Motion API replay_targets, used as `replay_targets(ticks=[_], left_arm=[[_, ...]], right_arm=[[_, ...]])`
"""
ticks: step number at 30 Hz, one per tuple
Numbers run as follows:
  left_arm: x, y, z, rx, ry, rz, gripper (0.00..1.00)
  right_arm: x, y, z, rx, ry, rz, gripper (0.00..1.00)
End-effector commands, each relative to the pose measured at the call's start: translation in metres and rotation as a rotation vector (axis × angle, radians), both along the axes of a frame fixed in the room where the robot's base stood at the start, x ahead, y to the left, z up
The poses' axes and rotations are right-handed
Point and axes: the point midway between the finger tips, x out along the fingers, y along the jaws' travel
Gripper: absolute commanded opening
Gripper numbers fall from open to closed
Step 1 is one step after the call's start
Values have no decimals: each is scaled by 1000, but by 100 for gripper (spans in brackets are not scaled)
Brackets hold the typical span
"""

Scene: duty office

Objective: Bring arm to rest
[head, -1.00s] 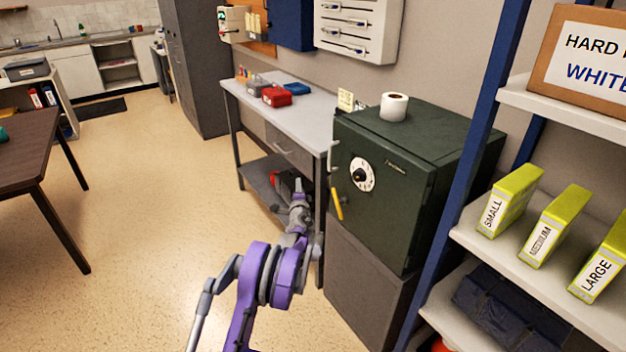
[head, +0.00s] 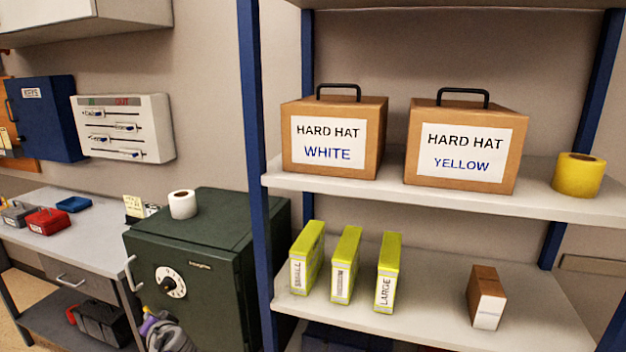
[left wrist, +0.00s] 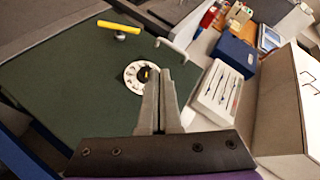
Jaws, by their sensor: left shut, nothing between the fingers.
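My left gripper (left wrist: 159,95) is shut and empty in the left wrist view. Its fingers point towards the front of the dark green safe (left wrist: 75,85), with the safe's white dial (left wrist: 133,77) just behind the fingertips. In the head view, part of my left arm shows at the bottom edge, in front of the safe (head: 220,290); the fingertips cannot be made out there. My right gripper is in neither view.
A blue-posted shelf rack (head: 255,130) stands right of the safe, holding two hard hat boxes (head: 340,165), several lime boxes (head: 345,262) and a yellow roll (head: 578,176). Left is a workbench (head: 85,240) with a red box (head: 46,221). A paper roll (head: 183,205) sits on the safe.

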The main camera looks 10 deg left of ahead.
Motion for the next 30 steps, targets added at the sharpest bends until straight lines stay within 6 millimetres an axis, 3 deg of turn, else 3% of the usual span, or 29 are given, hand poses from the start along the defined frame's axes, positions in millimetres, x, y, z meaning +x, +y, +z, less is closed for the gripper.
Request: replay_targets(ticks=[1,5,12,15,18,21,30], left_arm=[[-15,-30,6,-71,-1,-7,0],[-56,-97,1,-265,19,-18,0],[-145,-222,-24,-629,115,-91,0],[-180,-266,-36,-761,165,-133,0],[-206,-298,-45,-859,207,-169,0],[-223,-317,-51,-921,234,-193,0],[-231,-327,-55,-953,250,-205,0]], right_arm=[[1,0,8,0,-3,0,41],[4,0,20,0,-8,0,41],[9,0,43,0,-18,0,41],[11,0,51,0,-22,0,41],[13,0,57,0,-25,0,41],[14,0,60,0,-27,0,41],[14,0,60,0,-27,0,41]])
